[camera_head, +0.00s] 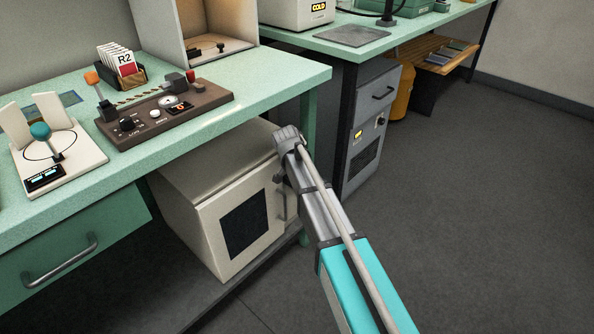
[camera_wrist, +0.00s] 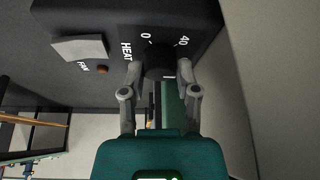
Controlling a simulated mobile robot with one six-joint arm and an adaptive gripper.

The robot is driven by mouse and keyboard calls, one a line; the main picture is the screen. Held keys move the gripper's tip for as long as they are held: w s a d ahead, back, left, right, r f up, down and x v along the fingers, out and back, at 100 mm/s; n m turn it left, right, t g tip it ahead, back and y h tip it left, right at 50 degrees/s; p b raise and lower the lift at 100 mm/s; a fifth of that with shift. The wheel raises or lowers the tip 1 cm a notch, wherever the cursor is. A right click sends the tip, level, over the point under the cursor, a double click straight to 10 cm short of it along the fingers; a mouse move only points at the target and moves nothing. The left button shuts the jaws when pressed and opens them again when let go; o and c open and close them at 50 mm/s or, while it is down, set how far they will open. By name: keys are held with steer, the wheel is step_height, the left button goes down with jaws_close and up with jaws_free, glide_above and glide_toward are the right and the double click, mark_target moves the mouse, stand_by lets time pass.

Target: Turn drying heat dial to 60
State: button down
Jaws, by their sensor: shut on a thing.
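The heat dial (camera_wrist: 158,60) is a dark round knob on a dark panel in the wrist view. The panel is lettered HEAT, with 0 at the dial's upper left and 40 at its upper right. No 60 mark is visible. My gripper (camera_wrist: 160,75) is shut on the dial, one finger on each side. A small pale mark shows at the knob's near edge, partly between the fingers. In the head view my arm reaches to the upper right front of a cream cabinet (camera_head: 205,222) under the bench; the dial's setting cannot be read there.
A pale FAN switch (camera_wrist: 80,48) and a small orange lamp (camera_wrist: 102,68) sit beside the dial. The green bench (camera_head: 240,95) overhangs the cabinet, and a grey drawer unit (camera_head: 372,130) stands to the right. The floor (camera_head: 475,200) on the right is clear.

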steer(key=shift+c, duration=1.7)
jaws_free()
steer(key=p, duration=0.1)
steer(key=r+n+p, duration=0.1)
steer(key=s+r+n, duration=0.1)
steer(key=shift+d+r+y+p, duration=0.2)
steer(key=shift+d+y+p, duration=0.2)
steer(key=s+d+r+n+y+p, duration=0.3)
steer(key=r+n+y+p, duration=0.1)
steer(key=r+n+p, duration=0.6)
steer(key=shift+r+n+g+y, duration=0.2)
steer(key=shift+n+g+y, duration=0.1)
steer(key=shift+n, duration=0.8)
steer(key=shift+w+f, duration=0.1)
